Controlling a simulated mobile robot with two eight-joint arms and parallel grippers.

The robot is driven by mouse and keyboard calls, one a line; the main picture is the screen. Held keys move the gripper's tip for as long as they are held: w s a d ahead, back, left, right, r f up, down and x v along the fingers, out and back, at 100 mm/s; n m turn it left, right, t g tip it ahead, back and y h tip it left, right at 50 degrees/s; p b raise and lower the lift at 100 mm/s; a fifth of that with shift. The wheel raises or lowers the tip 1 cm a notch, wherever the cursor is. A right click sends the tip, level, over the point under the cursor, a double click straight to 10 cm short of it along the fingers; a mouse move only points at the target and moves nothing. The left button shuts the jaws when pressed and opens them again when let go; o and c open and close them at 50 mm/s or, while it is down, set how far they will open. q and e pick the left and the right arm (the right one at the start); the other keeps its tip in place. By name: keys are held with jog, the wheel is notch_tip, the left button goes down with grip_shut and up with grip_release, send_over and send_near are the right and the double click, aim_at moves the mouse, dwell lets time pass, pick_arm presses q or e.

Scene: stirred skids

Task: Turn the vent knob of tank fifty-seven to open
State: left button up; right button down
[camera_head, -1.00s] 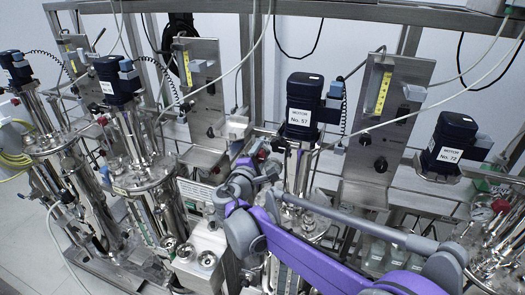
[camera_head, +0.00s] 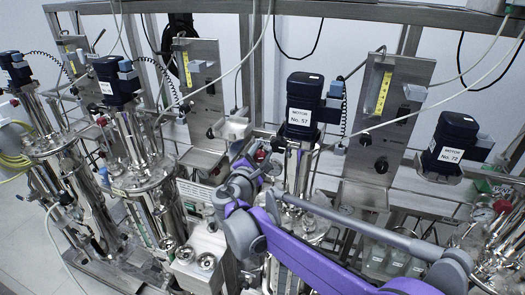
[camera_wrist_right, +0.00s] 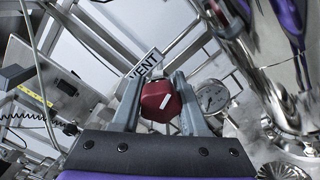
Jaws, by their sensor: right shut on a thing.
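The dark blue motor labelled No. 57 (camera_head: 304,105) tops tank fifty-seven in the head view, right of centre. Its steel column (camera_head: 297,170) runs down behind my right arm. In the right wrist view, a dark red faceted knob (camera_wrist_right: 153,92) with a white mark sits beside a plate reading VENT (camera_wrist_right: 147,66). The white mark lies slanted in that view. My right gripper (camera_wrist_right: 160,100) is shut on this knob, one grey finger on each side. In the head view the right gripper (camera_head: 259,165) is small and partly hidden by its own wrist. My left gripper is out of view.
A round pressure gauge (camera_wrist_right: 212,97) is close beside the right finger. A shiny steel cylinder (camera_wrist_right: 250,60) stands to its right. Motor No. 72 (camera_head: 455,142) stands at the right, and panels with dark knobs (camera_head: 381,165) stand behind. Hoses cross overhead.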

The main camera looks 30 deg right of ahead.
jog(key=shift+c, duration=2.2)
grip_release()
jog(key=shift+s+a, duration=0.1)
jog(key=b+v, duration=0.1)
jog(key=v, duration=0.9)
jog(key=shift+s+a, duration=0.15)
jog(key=shift+s, duration=0.1)
